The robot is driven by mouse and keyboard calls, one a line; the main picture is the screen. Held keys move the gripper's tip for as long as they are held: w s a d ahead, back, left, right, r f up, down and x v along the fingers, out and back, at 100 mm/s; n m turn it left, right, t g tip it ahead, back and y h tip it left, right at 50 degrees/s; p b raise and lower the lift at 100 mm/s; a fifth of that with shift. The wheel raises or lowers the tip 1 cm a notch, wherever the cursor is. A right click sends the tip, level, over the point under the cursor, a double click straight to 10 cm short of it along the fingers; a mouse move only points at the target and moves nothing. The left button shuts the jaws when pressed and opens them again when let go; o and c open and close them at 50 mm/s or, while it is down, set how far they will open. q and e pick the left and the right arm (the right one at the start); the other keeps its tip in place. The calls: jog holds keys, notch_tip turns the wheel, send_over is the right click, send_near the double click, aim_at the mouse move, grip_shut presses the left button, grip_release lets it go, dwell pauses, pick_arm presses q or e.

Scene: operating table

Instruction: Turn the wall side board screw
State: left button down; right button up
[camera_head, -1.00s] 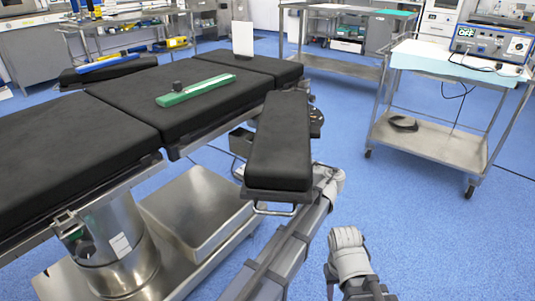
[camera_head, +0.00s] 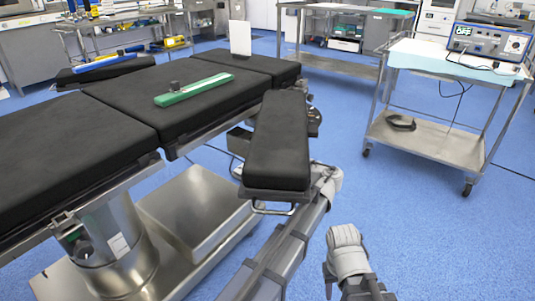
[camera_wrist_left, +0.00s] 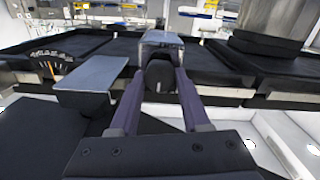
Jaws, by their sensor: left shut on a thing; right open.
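The operating table (camera_head: 118,93) has black pads, and a black padded side board (camera_head: 277,140) sticks out from its near side. In the left wrist view, a dark rounded knob (camera_wrist_left: 160,72) sits between the fingers of my left gripper (camera_wrist_left: 160,82), which is shut on it. A grey plate (camera_wrist_left: 162,38) is just beyond the knob. In the head view the left fingers are hidden behind the side board, with my left arm beside it. My right gripper (camera_head: 336,274) is at the bottom right, over the floor, apart from the table; it is open, its fingers hard to make out.
A green bar (camera_head: 195,89) lies on the table, and a white panel (camera_head: 241,38) stands upright behind it. A metal cart (camera_head: 425,143) with an electronic unit (camera_head: 489,41) stands at right. Blue floor (camera_head: 420,230) is clear at the lower right.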

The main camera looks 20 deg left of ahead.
pick_arm(q)
jog(key=shift+m, duration=3.1)
jog(key=shift+w, duration=0.1)
jog(key=shift+c, duration=1.8)
grip_release()
